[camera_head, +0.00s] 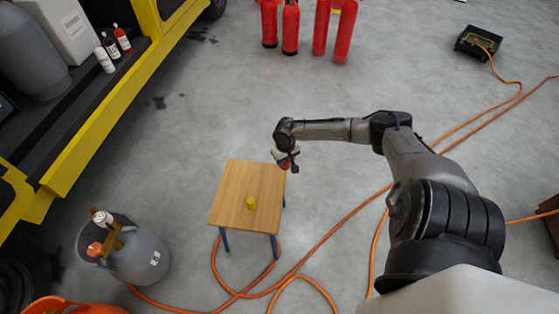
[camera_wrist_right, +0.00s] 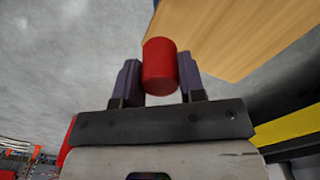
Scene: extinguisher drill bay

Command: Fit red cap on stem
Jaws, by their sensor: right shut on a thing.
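The red cap (camera_wrist_right: 160,66) is held between the two fingers of my right gripper (camera_wrist_right: 160,80) in the right wrist view. In the head view my right gripper (camera_head: 287,161) is beside the far right corner of the small wooden table (camera_head: 240,182), with a bit of the red cap (camera_head: 286,165) showing at its tip. The table edge also shows in the right wrist view (camera_wrist_right: 225,35). A short yellow stem (camera_head: 251,203) stands upright on the table, apart from the cap and nearer to me. My left gripper is in neither view.
A grey tank (camera_head: 140,262) stands left of the table. An orange hose (camera_head: 335,226) loops over the floor around the table's right side. Several red extinguishers (camera_head: 291,28) stand at the back. A yellow-edged vehicle shelf (camera_head: 95,105) is at the left.

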